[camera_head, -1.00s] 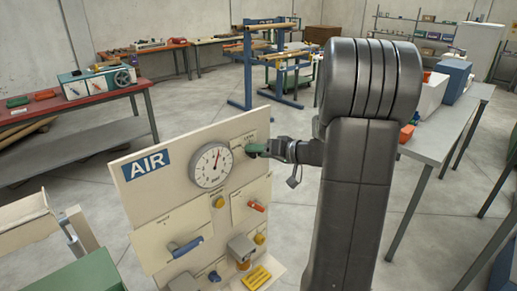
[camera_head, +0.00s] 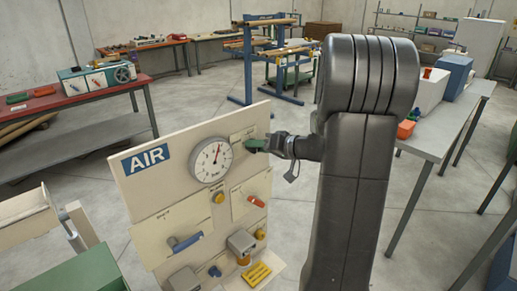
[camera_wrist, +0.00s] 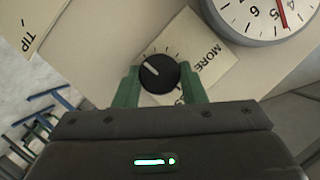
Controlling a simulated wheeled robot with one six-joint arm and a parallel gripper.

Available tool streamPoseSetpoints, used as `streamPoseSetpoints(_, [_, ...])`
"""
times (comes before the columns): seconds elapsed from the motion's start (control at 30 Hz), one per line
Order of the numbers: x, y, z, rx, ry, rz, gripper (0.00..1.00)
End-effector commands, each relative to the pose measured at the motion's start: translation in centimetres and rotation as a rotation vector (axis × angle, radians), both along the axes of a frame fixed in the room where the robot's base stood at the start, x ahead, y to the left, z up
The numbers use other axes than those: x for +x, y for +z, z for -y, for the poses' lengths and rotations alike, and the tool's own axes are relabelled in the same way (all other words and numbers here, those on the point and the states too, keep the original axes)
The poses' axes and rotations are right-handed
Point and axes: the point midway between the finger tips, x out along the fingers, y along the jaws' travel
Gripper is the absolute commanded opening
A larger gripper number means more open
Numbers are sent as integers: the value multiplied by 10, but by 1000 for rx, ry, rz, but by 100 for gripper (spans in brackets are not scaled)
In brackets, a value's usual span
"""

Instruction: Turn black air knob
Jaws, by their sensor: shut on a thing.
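The black air knob (camera_wrist: 159,72) sits on a pale label card on the air panel, in the wrist view. Its white line points up and left. My gripper (camera_wrist: 158,85) has its green fingers on both sides of the knob, closed on it. The word MORE is on the card to the right of the knob; another word below is partly covered by a finger. In the head view my gripper (camera_head: 255,145) is at the panel's upper right, and its fingers hide the knob. The round white gauge (camera_head: 211,160) is just left of it, its red needle pointing up, slightly right.
The panel (camera_head: 140,200) also carries a red handle (camera_head: 256,201), a blue handle (camera_head: 186,242) and yellow knobs, all below my gripper. A grey table (camera_head: 432,135) with boxes stands to the right. A red-topped workbench (camera_head: 40,105) is at the back left. Open floor lies between.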

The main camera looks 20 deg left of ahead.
Motion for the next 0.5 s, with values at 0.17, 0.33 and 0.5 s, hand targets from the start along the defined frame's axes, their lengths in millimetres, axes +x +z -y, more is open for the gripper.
streamPoseSetpoints(0.17, [1, -6, 1, 38, 0, -90, 14])
streamPoseSetpoints(0.33, [2, -8, 1, 93, -1, -222, 14])
streamPoseSetpoints(0.5, [2, -9, 1, 153, -1, -368, 14])
